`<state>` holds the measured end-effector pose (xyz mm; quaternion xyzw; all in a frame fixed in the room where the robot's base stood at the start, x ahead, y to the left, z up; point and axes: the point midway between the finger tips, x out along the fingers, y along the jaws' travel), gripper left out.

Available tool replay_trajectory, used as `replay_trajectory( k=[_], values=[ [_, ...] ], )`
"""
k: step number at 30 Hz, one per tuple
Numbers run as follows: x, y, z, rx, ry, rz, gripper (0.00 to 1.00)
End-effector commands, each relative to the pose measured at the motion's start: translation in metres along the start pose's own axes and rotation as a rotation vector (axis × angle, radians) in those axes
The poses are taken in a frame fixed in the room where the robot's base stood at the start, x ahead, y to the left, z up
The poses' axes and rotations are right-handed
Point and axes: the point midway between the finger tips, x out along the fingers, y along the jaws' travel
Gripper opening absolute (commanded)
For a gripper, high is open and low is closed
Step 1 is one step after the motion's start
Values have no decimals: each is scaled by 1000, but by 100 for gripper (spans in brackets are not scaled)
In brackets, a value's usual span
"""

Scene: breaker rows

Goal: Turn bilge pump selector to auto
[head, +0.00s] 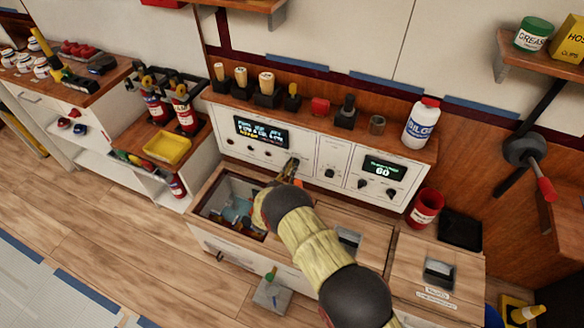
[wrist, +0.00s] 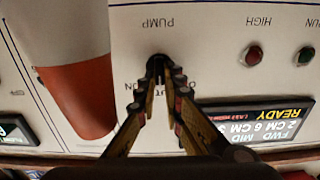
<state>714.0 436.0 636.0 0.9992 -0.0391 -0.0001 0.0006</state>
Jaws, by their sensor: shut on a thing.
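The bilge pump selector (wrist: 160,62) is a small dark knob on a white panel, under the upside-down word PUMP in the wrist view. My gripper (wrist: 163,74) is shut on it, with both fingertips pinching its sides. In the head view, my gripper (head: 289,170) reaches the panel face (head: 309,150) between the two displays. The fingers cover most of the knob and part of the labels around it, so I cannot tell which position it points to.
A lit display (head: 260,132) and two indicator lamps, one red (wrist: 253,55), are beside the selector. Another display (head: 384,168) shows 60. The shelf above holds several items and a white bottle (head: 421,124). An open drawer (head: 231,205) lies below my arm.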

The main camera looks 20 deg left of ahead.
Motion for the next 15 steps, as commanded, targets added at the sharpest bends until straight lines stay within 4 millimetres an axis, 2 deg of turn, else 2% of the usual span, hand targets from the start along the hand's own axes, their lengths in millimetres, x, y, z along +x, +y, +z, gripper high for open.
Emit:
replay_trajectory(
  k=[10, 11, 15],
  values=[
    [0, 0, 1, 1, -1, -1, 0],
    [0, 0, 1, 1, -1, -1, 10],
    [0, 0, 1, 1, -1, -1, 17]
  ],
)
